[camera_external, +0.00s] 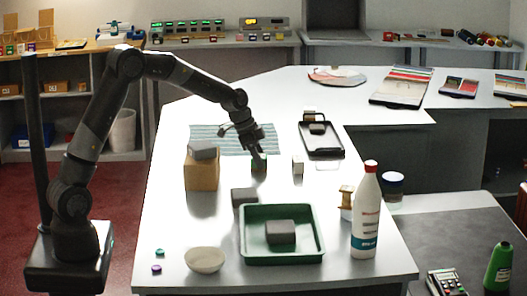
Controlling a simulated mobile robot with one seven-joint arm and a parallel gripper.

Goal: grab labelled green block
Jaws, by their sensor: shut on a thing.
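A small green block (260,166) stands on the white counter, near the front edge of a striped cloth. My gripper (258,153) reaches down over it from the upper left and is shut on its upper part. The jaws hide some of the block. I cannot make out a label on it at this size. I cannot tell whether the block still touches the counter.
A grey block on a cardboard box (201,175) stands left of my gripper. A small white block (298,165) is close on the right, with a black tray (322,150) behind. A green tray (250,257), a bowl (205,260) and a white bottle (366,215) stand in front.

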